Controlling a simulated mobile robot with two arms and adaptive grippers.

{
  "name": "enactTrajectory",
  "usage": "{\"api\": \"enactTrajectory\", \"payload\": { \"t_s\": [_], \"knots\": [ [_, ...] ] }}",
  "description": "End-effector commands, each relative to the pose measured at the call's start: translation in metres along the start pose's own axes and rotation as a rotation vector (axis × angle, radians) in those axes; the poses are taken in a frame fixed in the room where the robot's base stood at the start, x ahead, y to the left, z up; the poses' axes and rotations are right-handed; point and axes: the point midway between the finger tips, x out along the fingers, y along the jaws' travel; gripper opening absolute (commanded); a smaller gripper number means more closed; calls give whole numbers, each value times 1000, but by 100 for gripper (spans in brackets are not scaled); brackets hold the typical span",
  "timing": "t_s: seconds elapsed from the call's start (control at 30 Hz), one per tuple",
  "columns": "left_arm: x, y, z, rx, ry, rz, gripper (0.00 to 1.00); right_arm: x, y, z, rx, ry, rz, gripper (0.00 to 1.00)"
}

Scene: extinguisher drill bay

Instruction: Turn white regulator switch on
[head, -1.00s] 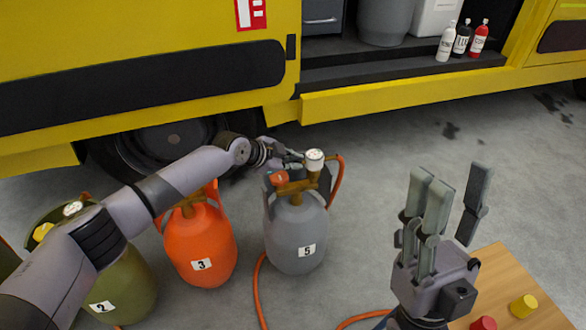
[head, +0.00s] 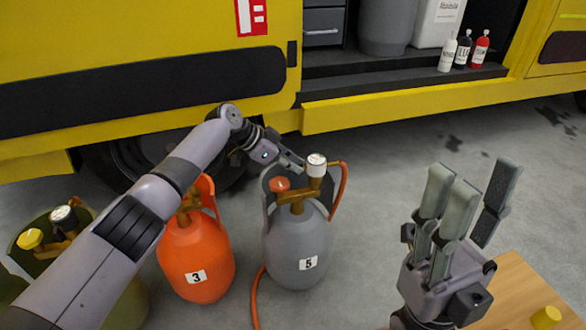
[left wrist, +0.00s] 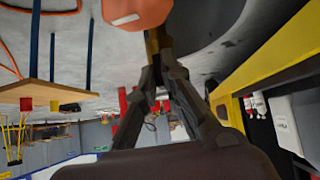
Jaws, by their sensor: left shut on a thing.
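The grey tank (head: 297,245) marked 5 stands on the floor in the middle of the head view. Its brass valve (head: 297,205) carries an orange-red knob (head: 279,184) on the left and a white-capped regulator (head: 316,160) on the right. My left gripper (head: 296,163) reaches the valve top from behind, close to the white cap. In the left wrist view its fingers meet on a brass part (left wrist: 154,45) just below an orange-red piece (left wrist: 137,12). The exact contact is partly hidden. My right gripper (head: 474,190) is open and empty, fingers up, at the right.
An orange tank (head: 197,250) marked 3 and an olive tank (head: 130,303) stand to the left. An orange hose (head: 343,185) runs from the grey tank. The yellow vehicle (head: 400,87) is behind.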

Motion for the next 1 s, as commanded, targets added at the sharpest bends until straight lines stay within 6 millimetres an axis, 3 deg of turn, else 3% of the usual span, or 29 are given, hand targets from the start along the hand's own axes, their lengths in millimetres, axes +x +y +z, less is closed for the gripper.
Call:
{"api": "enactTrajectory", "payload": {
  "t_s": [0.47, 0.5, 0.6, 1.0],
  "knots": [
    [1, 0, 2, -10, -4, 9, 0, 1, 0, 0, 0, 5, -2, 40],
    [1, 0, 2, -10, -4, 9, 10, 1, 0, 0, 0, 5, -2, 40],
    [1, 0, 2, -10, -4, 9, 17, 1, 0, 0, 0, 5, -2, 40],
    [-6, -1, 1, -9, -1, 7, 17, 1, 0, 0, -1, 5, -1, 40]
  ]
}}
